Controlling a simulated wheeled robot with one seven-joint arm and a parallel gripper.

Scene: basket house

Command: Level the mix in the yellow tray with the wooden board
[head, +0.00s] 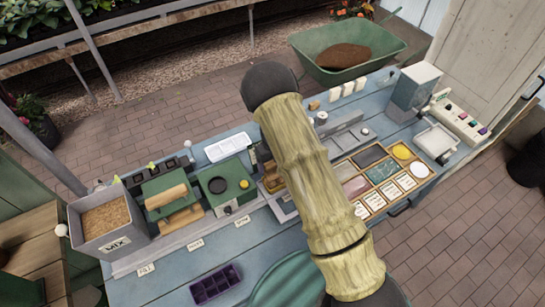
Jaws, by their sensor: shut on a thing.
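My arm crosses the middle of the head view, and its end is hidden behind its own links. I do not see my gripper's fingers or what is between them. No yellow tray can be made out clearly. A small tan-yellow piece (272,184) shows at the left edge of my arm, mostly covered, and I cannot tell whether it is the tray or the board. A grey bin labelled MIX (118,243), filled with brown mix (104,216), stands at the bench's left end.
The blue bench (183,263) carries a green press with a wooden roller (166,197), a green machine with a black disc (222,185), a white tray (228,147) and a purple cell tray (216,284). Framed swatches (383,172) lie right of my arm. A green wheelbarrow (345,71) stands behind.

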